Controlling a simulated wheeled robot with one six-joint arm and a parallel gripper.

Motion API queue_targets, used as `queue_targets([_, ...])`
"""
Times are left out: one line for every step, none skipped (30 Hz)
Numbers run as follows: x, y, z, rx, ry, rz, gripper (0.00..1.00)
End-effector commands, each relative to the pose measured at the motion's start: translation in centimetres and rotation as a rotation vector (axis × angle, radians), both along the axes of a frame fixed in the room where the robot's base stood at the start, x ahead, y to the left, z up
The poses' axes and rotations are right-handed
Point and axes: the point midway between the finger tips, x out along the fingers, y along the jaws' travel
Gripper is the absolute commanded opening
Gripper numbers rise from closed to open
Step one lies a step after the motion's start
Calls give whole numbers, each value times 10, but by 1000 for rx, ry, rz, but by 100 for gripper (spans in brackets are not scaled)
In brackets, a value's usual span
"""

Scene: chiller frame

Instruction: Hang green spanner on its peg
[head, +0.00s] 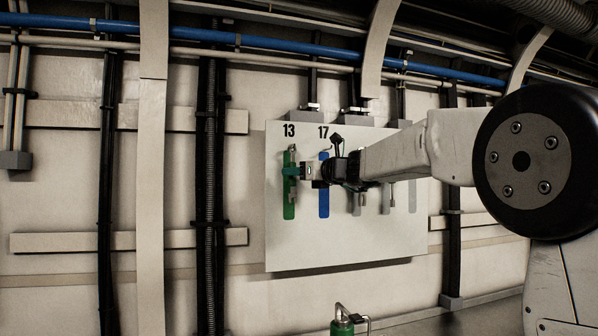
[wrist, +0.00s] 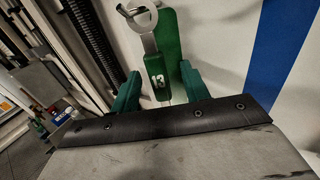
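The green spanner (wrist: 155,80), marked 13, has a silver ring end at the top and a green lower handle. In the wrist view it stands nearly upright in front of the green strip (wrist: 168,40) on the board. A small metal piece, perhaps the peg, shows at the ring; whether the ring is around it I cannot tell. My gripper (wrist: 160,84) has its green fingers on either side of the handle, with visible gaps, so it looks open. In the head view my gripper (head: 291,171) is at the green strip under the number 13, hiding part of the spanner.
The white board (head: 340,240) also carries a blue strip (head: 324,205) under 17 and several grey strips to the right, partly behind my arm. Blue pipe (head: 270,49) and conduits cross above. A green container (head: 342,326) stands low at the front.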

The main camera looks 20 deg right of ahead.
Motion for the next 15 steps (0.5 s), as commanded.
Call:
queue_targets([0, 0, 1, 0, -2, 0, 46])
queue_targets([-1, 0, 2, 0, -2, 0, 46])
queue_targets([-1, 0, 2, 1, -3, 0, 46])
queue_targets([-1, 0, 2, 1, -3, 0, 46])
queue_targets([-1, 0, 2, 0, -4, 0, 46])
queue_targets([-1, 0, 2, 0, -4, 0, 46])
queue_targets([-1, 0, 2, 0, -4, 0, 46])
queue_targets([-2, 0, 3, 0, -4, 0, 46])
queue_targets([-3, -2, 3, 0, -4, -1, 46])
queue_targets([-5, -3, 3, 0, -4, -1, 46])
queue_targets([-8, -4, 3, 0, -4, -1, 46])
queue_targets([-13, -7, 3, 0, -4, -1, 46])
queue_targets([-17, -9, 4, 1, -5, -1, 46])
queue_targets([-22, -12, 3, 0, -4, -1, 46])
queue_targets([-28, -16, 3, 0, -4, -3, 46])
